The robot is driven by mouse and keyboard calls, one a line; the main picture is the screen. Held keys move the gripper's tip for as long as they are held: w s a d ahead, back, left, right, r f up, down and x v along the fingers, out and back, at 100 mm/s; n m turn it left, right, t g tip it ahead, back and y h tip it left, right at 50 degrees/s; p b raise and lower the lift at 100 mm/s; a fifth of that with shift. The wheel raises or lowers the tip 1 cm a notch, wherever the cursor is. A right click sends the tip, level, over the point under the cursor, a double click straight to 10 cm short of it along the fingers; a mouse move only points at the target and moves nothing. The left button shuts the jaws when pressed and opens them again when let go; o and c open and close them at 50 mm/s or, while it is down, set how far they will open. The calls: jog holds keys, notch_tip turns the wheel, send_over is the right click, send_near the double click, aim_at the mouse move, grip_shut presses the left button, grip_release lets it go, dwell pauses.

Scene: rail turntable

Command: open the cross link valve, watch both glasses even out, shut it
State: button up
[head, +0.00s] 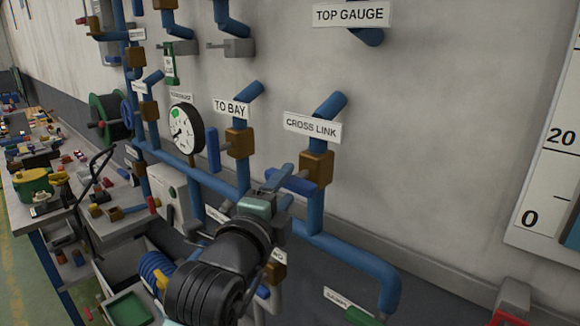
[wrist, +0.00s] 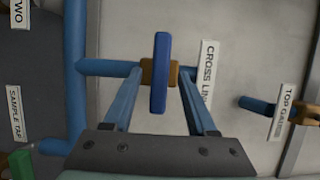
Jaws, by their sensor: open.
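The cross link valve has a brass body (head: 316,168) on a blue pipe, beside the CROSS LINK label (head: 312,127). Its blue lever (head: 291,181) lies across the pipe; the lever also shows in the wrist view (wrist: 160,73). My gripper (head: 277,180) is open at the lever. In the wrist view its two fingers stand on either side of the lever, with gaps visible. I cannot tell how deep the lever sits between them. At the head view's right edge, a white scale board (head: 540,170) marked 0 and 20 is cut off, with some blue beside it. Two glasses cannot be made out.
The TO BAY valve (head: 239,142) stands left of the cross link, its lever along the pipe. A round gauge (head: 184,130) is further left. A low blue pipe (head: 350,257) bends down at the right. A cluttered workbench (head: 118,222) stands at the left.

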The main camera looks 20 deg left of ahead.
jog(key=shift+w+p, duration=0.45)
jog(key=shift+w, duration=0.9)
grip_shut()
